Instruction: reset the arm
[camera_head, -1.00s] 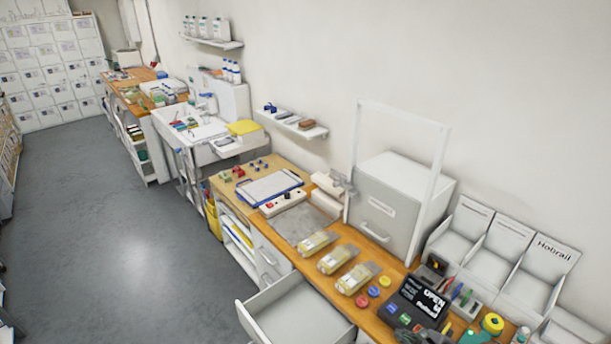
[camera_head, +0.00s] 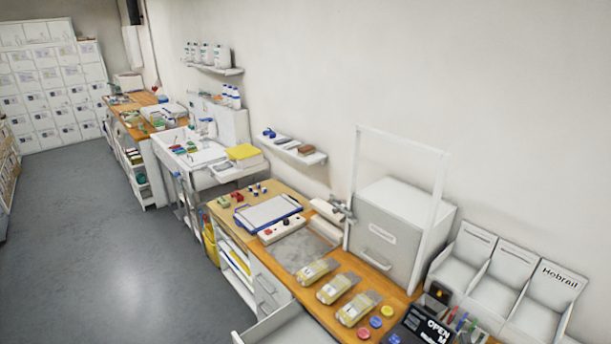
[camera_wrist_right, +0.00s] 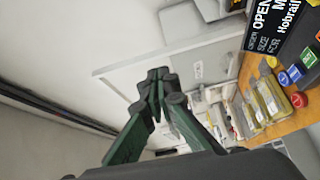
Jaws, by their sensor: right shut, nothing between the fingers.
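My right gripper (camera_wrist_right: 158,82) shows in the right wrist view. Its dark green fingers are together and hold nothing. It points toward the pale wall and the white cabinet with its frame, with open air around its tips; it looks clear of the counter. I cannot make it out in the head view. My left gripper is in neither view now.
A wooden counter (camera_head: 327,307) runs along the wall. It bears several clear-wrapped packs (camera_head: 336,288), a white cabinet (camera_head: 388,232) and a dark display sign (camera_head: 425,327). An open drawer (camera_head: 285,330) juts out at the bottom. The grey floor (camera_head: 100,230) at left is clear.

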